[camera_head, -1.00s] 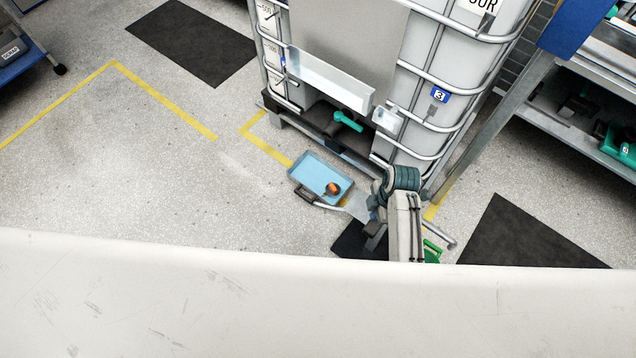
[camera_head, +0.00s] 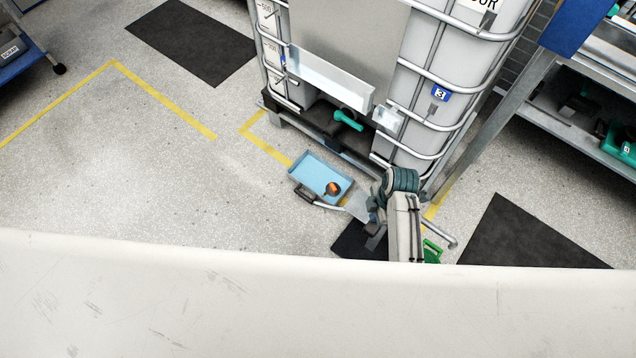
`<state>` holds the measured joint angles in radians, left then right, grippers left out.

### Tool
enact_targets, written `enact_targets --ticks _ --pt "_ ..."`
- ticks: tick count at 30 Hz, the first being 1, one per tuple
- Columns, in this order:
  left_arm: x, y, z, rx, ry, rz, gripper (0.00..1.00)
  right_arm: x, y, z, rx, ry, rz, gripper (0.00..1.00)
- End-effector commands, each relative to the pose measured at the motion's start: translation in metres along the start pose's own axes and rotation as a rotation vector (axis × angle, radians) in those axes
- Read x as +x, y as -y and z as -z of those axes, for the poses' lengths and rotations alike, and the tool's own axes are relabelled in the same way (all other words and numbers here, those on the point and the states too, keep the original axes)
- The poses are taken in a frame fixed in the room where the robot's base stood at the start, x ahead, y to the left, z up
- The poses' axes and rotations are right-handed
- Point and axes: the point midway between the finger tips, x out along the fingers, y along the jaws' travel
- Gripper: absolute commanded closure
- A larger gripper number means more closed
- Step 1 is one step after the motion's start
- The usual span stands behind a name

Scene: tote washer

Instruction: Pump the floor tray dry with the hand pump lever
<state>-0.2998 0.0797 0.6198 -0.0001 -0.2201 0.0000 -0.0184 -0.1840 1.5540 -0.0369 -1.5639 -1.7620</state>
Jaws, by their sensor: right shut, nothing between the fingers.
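The light-blue floor tray (camera_head: 314,170) lies on the floor in front of the big caged container. A small orange-brown round thing (camera_head: 333,188) sits in its right part. I cannot tell how much liquid is in it. A pale hose (camera_head: 328,206) runs along the tray's front edge to the right. My right gripper (camera_head: 376,214) is low to the right of the tray, shut and empty; my own arm hides much of this spot. A grey bar (camera_head: 446,238) with a dark end, perhaps the pump lever, shows just right of my arm. The pump body is mostly hidden. My left gripper is not in view.
The white caged container (camera_head: 428,95) with a teal valve handle (camera_head: 347,119) stands behind the tray. A green thing (camera_head: 432,252) shows beside my arm. A slanted grey post (camera_head: 490,130) stands to the right.

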Motion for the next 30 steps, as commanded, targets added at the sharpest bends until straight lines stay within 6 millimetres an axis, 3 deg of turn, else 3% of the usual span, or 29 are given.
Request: enact_targets --ticks 30 --pt "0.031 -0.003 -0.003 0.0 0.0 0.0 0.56 0.063 0.0 -0.01 0.0 0.001 0.001 1.0"
